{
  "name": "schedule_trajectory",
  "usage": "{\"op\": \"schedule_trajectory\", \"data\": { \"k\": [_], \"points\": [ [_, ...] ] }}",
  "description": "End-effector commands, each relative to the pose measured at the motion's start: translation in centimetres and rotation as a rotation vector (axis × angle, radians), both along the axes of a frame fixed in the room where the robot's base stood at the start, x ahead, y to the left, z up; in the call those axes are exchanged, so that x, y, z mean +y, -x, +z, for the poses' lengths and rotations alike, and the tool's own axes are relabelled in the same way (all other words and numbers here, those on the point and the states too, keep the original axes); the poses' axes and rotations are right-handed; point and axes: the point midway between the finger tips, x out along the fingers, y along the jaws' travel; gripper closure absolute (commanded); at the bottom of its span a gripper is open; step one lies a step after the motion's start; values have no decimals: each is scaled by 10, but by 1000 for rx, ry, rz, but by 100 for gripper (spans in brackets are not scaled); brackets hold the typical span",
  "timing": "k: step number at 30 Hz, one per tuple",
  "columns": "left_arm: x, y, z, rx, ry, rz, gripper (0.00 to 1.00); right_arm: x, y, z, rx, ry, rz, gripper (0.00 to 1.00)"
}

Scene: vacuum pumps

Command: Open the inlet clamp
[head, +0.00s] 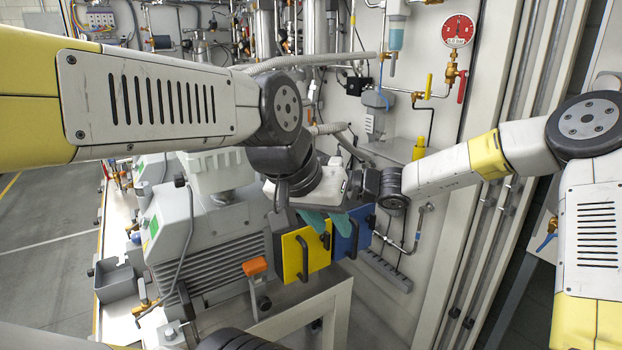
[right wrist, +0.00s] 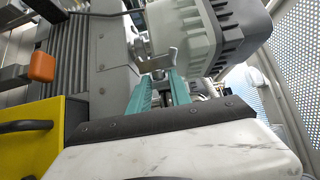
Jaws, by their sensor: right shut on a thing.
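The inlet clamp (right wrist: 166,57) shows in the right wrist view as a metal ring with a wing-shaped nut, below a pale grey-green housing (right wrist: 205,35).
A yellow box (head: 305,253) and a blue box (head: 350,237) with black handles stand right of the pump. An orange knob (head: 255,266) sits in front. A red gauge (head: 458,30) and valves line the back wall. My two wrists are close together.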

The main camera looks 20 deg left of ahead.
Motion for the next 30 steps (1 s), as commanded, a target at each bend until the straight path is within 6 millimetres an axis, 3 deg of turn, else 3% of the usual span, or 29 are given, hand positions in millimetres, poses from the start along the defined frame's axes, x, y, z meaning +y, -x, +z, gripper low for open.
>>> {"op": "schedule_trajectory", "data": {
  "k": [1, 17, 18, 20, 30],
  "points": [
    [0, 0, 0, 0, 0, 0, 68, 3, 7, -2, 1, 2, 16, 100],
    [0, 0, 0, 0, 0, 0, 68, 3, 7, -2, 1, 2, 15, 100],
    [0, 0, 0, 0, 0, 0, 68, 2, 7, -2, 1, 2, 15, 68],
    [0, 0, 0, 0, 0, 0, 68, 2, 6, -2, 1, 2, 14, 56],
    [0, 0, 0, 0, 0, 0, 68, 0, 2, -1, 1, 1, 5, 54]
  ]
}}
